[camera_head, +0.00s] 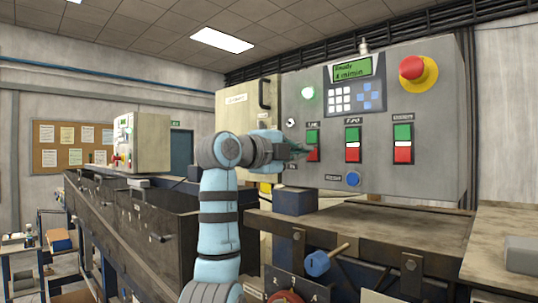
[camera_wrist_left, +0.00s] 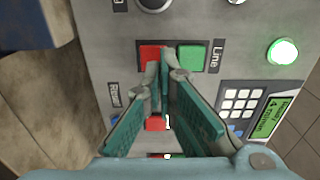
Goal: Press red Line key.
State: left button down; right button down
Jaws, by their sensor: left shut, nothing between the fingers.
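The red Line key (camera_head: 314,156) sits under the green Line key (camera_head: 312,136) on the grey control panel (camera_head: 435,170). In the wrist view the red key (camera_wrist_left: 149,52) and green key (camera_wrist_left: 192,58) show side by side, with the label "Line" beyond the green one. My left gripper (camera_head: 302,151) is shut and empty, its tips at the red Line key. In the wrist view the fingertips (camera_wrist_left: 164,58) overlap the red key's edge beside the green key. Whether they touch it I cannot tell. My right gripper is not in view.
Two more green and red key pairs (camera_head: 352,144) (camera_head: 403,143) stand to the right. A blue button (camera_head: 353,179) is below, an emergency stop (camera_head: 414,69) at upper right. A lit green lamp (camera_head: 307,92) and a display (camera_head: 352,69) reading "Ready" are above.

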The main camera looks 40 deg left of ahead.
pick_arm(q)
jog(key=s+b, duration=0.2)
jog(key=s, duration=0.9)
jog(key=shift+r, duration=0.2)
jog(key=shift+s+a, duration=0.1)
